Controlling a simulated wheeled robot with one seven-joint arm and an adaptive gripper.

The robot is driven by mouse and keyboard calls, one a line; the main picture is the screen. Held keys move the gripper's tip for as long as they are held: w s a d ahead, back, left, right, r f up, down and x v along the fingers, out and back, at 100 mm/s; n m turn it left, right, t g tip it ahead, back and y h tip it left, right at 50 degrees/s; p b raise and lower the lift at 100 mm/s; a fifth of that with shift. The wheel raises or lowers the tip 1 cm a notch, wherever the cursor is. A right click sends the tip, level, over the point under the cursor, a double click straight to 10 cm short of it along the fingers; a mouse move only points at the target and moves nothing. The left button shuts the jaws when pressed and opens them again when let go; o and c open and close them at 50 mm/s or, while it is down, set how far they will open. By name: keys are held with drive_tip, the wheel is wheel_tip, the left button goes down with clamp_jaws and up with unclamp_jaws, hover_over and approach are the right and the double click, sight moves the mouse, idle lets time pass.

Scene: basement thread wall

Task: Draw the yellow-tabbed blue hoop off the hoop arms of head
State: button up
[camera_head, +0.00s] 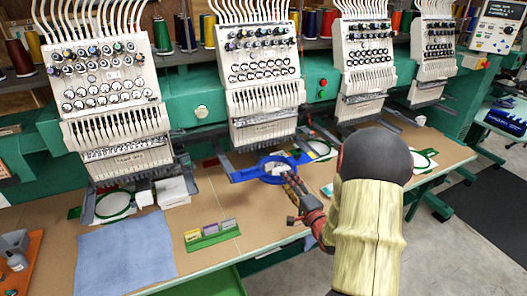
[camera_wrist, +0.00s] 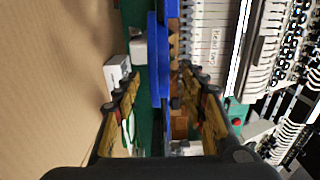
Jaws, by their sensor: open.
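The blue hoop (camera_head: 246,174) sits under the second machine head from the left (camera_head: 262,90), between two dark grey hoop arms (camera_head: 225,161). White cloth shows inside its ring. I cannot make out its yellow tab clearly. My gripper (camera_head: 289,181) is at the hoop's front right edge. In the wrist view the hoop (camera_wrist: 156,55) stands edge-on as a blue strip, and my open gripper (camera_wrist: 160,90) has one finger on either side of it. Gaps show between fingers and hoop. Whether the hoop's near end touches anything is hidden.
A green holder (camera_head: 212,237) with small coloured packs stands on the brown table left of my gripper. A blue cloth (camera_head: 126,252) lies further left. Other heads (camera_head: 363,60) with white-green hoops (camera_head: 319,150) flank this one. The table front between holder and arm is bare.

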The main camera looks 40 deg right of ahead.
drive_tip(key=v, duration=1.1)
drive_tip(key=shift+a, duration=0.1)
drive_tip(key=s+d+f+n+g+h, duration=0.1)
drive_tip(key=s+d+f+n+g, duration=0.15)
drive_tip(key=s+f+g, duration=0.45)
drive_tip(key=s+d+f+n+g, duration=0.2)
drive_tip(key=s+f+n+g, duration=0.2)
drive_tip(key=f, duration=0.5)
drive_tip(key=a+r+n+y, duration=0.2)
drive_tip(key=a+r+n, duration=0.5)
drive_tip(key=a+r, duration=0.7)
drive_tip(key=a+r+n+g+y, duration=0.1)
drive_tip(key=a+r+n+y, duration=0.2)
drive_tip(key=a+r+n, duration=0.4)
drive_tip(key=a+r, duration=0.4)
drive_tip(key=a, duration=0.4)
drive_tip(key=a+r, duration=0.4)
drive_tip(key=a, duration=0.4)
drive_tip(key=shift+s, duration=0.35)
